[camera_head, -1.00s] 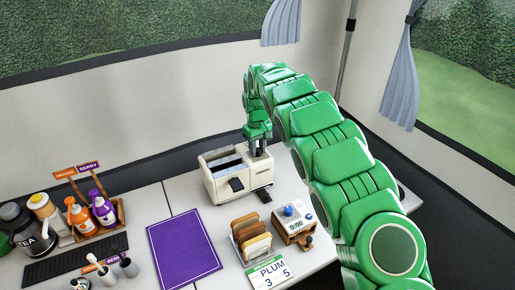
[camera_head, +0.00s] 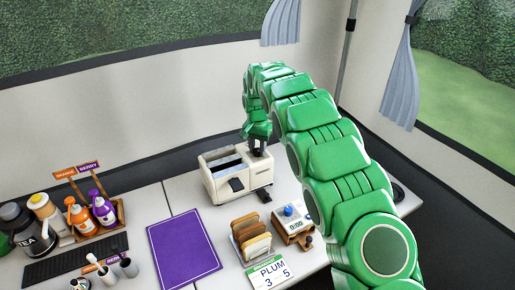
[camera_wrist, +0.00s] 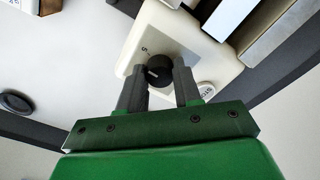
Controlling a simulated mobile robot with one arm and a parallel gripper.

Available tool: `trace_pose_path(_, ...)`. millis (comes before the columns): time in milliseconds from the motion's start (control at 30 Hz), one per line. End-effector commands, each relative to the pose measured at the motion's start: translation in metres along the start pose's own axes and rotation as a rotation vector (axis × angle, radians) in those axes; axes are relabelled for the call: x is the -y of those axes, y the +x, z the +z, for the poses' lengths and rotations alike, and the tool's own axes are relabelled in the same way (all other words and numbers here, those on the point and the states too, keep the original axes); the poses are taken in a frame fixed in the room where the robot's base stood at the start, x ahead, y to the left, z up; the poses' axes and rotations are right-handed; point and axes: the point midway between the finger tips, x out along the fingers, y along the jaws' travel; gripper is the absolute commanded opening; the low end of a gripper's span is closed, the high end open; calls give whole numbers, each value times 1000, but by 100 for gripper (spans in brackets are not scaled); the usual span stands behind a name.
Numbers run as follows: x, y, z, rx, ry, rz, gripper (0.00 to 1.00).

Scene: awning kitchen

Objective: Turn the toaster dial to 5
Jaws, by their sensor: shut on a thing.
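The toaster (camera_head: 238,174) is cream-white with two slots and stands upright on the table in the head view. In the wrist view its black round dial (camera_wrist: 159,69) sits on a grey plate at one end of the toaster. A small "5" shows beside the dial, and a pale pointer line is on the dial, pointing away from the "5" mark. My gripper (camera_wrist: 159,76) has its two dark fingers on either side of the dial, shut on it. In the head view my gripper (camera_head: 257,150) is at the toaster's back right corner, where the dial is hidden.
A card reading "PLUM 3 5" (camera_head: 270,272) lies in front of a rack of bread slices (camera_head: 251,240). A small timer box (camera_head: 292,224) stands right of the rack. A purple mat (camera_head: 184,250) and a bottle caddy (camera_head: 100,222) are left.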

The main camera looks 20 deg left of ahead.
Motion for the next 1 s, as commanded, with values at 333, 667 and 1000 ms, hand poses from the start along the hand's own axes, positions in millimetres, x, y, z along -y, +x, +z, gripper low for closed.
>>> trace_pose_path(333,0,0,0,0,192,-2,3)
trace_pose_path(667,0,0,0,0,251,-1,3)
trace_pose_path(1000,0,0,0,0,252,-1,3)
